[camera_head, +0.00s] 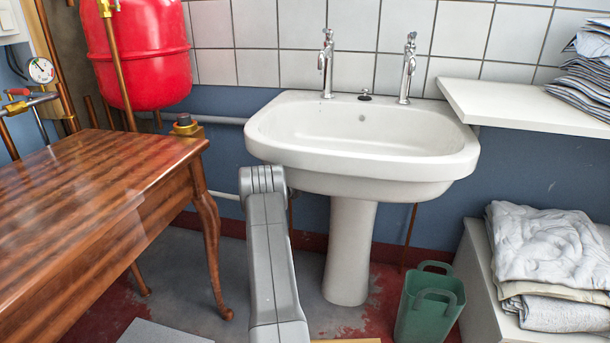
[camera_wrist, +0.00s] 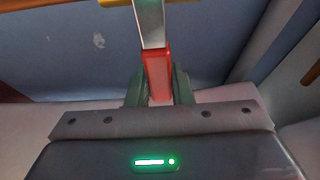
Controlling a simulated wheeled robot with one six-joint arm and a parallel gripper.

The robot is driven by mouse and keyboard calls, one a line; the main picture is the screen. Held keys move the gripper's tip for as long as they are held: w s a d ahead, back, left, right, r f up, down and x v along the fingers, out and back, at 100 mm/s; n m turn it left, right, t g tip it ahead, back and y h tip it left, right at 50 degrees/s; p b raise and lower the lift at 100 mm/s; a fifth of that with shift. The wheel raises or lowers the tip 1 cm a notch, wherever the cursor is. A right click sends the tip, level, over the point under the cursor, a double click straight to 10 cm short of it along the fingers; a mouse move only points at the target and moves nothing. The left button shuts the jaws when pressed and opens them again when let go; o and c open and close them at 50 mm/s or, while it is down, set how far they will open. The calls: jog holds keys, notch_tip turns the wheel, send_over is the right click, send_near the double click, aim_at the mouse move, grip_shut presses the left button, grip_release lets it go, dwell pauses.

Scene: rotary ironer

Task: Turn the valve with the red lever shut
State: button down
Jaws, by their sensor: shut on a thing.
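In the wrist view a flat metal lever with a red grip (camera_wrist: 157,75) comes down from the top edge. The red grip sits between the two dark fingers of my gripper (camera_wrist: 159,91), which is shut on it. A yellow, brass-like piece (camera_wrist: 118,2) shows at the top edge near the lever; the valve body itself is mostly out of view. In the head view my grey arm reaches toward the space beside the sink pedestal, and my gripper and the held lever are hidden there.
A white sink (camera_head: 365,150) on a pedestal stands ahead. A green bin (camera_head: 428,308) and folded laundry (camera_head: 548,245) are at the right.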

jog(key=shift+f, duration=0.1)
jog(key=c, duration=1.3)
grip_release()
jog(key=shift+s, duration=0.1)
jog(key=p+v, duration=0.4)
jog(key=v, duration=0.9)
jog(key=shift+s+a, duration=0.2)
jog(key=shift+a, duration=0.15)
jog(key=shift+b+x, duration=2)
jog(key=shift+x, duration=4.95)
